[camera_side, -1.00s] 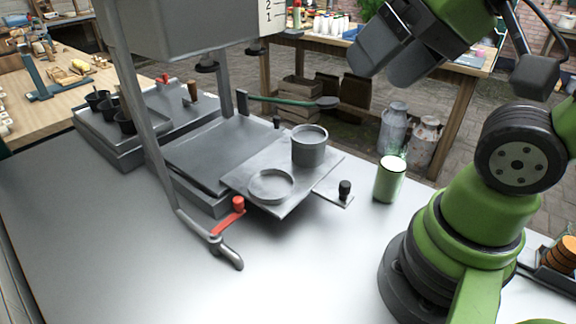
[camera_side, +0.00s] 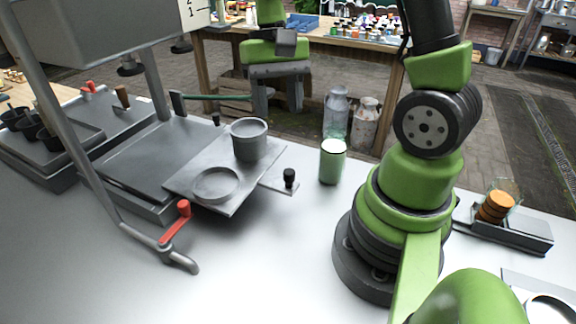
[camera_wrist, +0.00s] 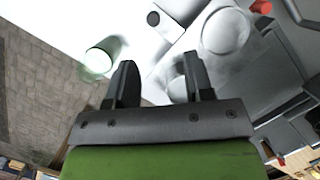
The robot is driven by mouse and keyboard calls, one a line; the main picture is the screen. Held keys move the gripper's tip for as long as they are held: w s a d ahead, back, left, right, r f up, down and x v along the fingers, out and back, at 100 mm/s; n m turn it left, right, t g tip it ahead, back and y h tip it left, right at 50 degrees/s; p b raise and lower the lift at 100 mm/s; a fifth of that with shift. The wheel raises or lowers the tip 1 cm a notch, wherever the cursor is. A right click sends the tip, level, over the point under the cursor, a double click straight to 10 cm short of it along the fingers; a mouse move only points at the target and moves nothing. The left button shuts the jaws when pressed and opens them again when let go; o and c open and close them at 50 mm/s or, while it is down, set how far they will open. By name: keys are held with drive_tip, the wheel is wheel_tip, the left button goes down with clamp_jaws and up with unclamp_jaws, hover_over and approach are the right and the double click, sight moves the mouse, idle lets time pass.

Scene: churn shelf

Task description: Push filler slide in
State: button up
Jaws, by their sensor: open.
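The filler slide is a grey metal plate (camera_side: 235,185) that juts out from the filler's flat bed. It carries an upright grey cup (camera_side: 250,145) and an empty round ring (camera_side: 215,184). A tab with a black knob (camera_side: 289,177) sticks out at its right. My gripper (camera_side: 277,108) is open, fingers pointing down, above and beyond the cup in the side view. In the wrist view, my gripper (camera_wrist: 158,72) shows two spread fingers with nothing clearly held. The ring (camera_wrist: 226,32) and black knob (camera_wrist: 153,18) lie ahead of the fingertips; the cup is hard to make out there.
A glass of pale green-white contents (camera_side: 332,162) stands right of the slide; it also shows in the wrist view (camera_wrist: 98,58). A red-knobbed lever (camera_side: 180,218) is at front left. A green-handled lever (camera_side: 215,97) crosses behind the cup.

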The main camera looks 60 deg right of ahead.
sight(289, 170)
drive_tip(key=shift+m+g+y, duration=0.3)
drive_tip(key=shift+g, duration=0.2)
drive_tip(key=x, duration=0.4)
drive_tip(key=d+x, duration=0.1)
drive_tip(key=x, duration=0.7)
drive_tip(key=shift+w+d+f, duration=0.25)
drive_tip(key=shift+w+d, duration=0.05)
drive_tip(key=shift+d, duration=0.05)
